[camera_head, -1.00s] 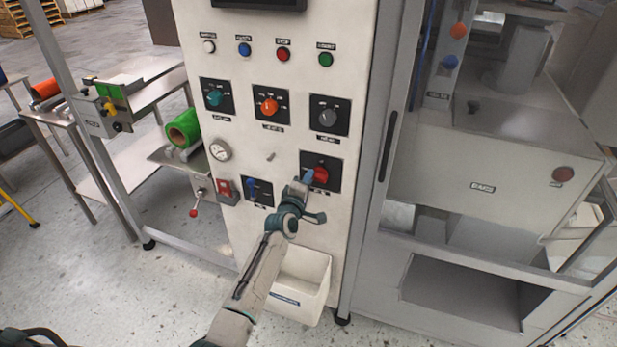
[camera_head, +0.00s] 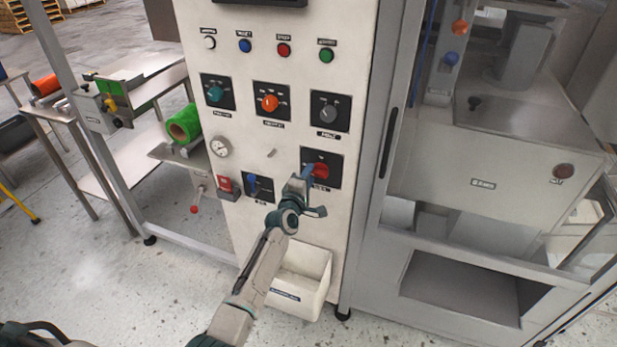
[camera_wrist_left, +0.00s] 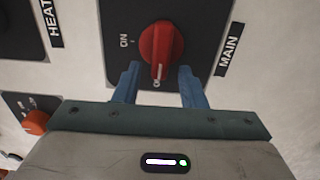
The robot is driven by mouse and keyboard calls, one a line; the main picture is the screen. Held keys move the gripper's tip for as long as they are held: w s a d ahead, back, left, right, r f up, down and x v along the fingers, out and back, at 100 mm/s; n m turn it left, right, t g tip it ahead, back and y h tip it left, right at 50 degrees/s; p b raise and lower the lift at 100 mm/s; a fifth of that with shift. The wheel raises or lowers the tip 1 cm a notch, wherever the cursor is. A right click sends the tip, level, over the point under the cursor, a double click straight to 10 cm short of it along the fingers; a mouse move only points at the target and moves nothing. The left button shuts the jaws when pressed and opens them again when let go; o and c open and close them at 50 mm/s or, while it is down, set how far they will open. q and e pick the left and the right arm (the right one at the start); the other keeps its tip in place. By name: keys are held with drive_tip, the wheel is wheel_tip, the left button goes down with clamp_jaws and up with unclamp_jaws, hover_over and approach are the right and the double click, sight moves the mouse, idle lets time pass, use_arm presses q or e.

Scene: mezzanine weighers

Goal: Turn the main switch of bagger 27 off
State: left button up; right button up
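The main switch (camera_head: 320,170) is a red rotary knob on a black plate, low on the right side of the pale control panel (camera_head: 262,140). In the left wrist view the red knob (camera_wrist_left: 160,48) is close, beside labels "MAIN" and "ON". Its white pointer line points down in that view, away from "ON", at a mark I cannot fully read. My left gripper (camera_head: 297,186) is at the switch; in the wrist view its blue fingers (camera_wrist_left: 160,88) are open, either side of the knob's lower end, with gaps visible. My right gripper is out of view.
Other knobs sit above: teal (camera_head: 215,94), orange (camera_head: 270,103) and grey (camera_head: 328,112). A white bin (camera_head: 300,285) hangs below. A glazed metal enclosure (camera_head: 480,190) stands right.

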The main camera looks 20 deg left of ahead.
use_arm(q)
drive_tip(key=s+p, duration=0.2)
drive_tip(key=s, duration=0.8)
drive_tip(key=shift+s+a+p, duration=0.2)
drive_tip(key=shift+s+p, duration=0.15)
drive_tip(key=shift+s, duration=0.05)
drive_tip(key=s+a+f+m+g+b, duration=0.1)
drive_tip(key=s+f+m+g, duration=0.2)
drive_tip(key=s+f, duration=0.75)
drive_tip(key=s+a+f+m+g+b, duration=0.1)
drive_tip(key=s+f+m+g+b, duration=0.2)
drive_tip(key=f, duration=1.4)
drive_tip(key=s+a+f+m+g, duration=0.1)
drive_tip(key=s+f+m+g, duration=0.25)
drive_tip(key=s+f, duration=0.75)
drive_tip(key=s+a+f+m+g, duration=0.1)
drive_tip(key=s+f+m+g, duration=0.1)
drive_tip(key=s+f, duration=0.5)
drive_tip(key=s+a+f+m+g+y+b, duration=0.1)
drive_tip(key=s+f+m+g, duration=0.2)
drive_tip(key=s, duration=1.2)
drive_tip(key=s+a+f+m+g+b, duration=0.1)
drive_tip(key=s+f+m+g, duration=0.1)
drive_tip(key=s+f, duration=0.8)
drive_tip(key=shift+s+f+m, duration=0.3)
drive_tip(key=shift+s+m, duration=0.55)
drive_tip(key=shift+s, duration=0.25)
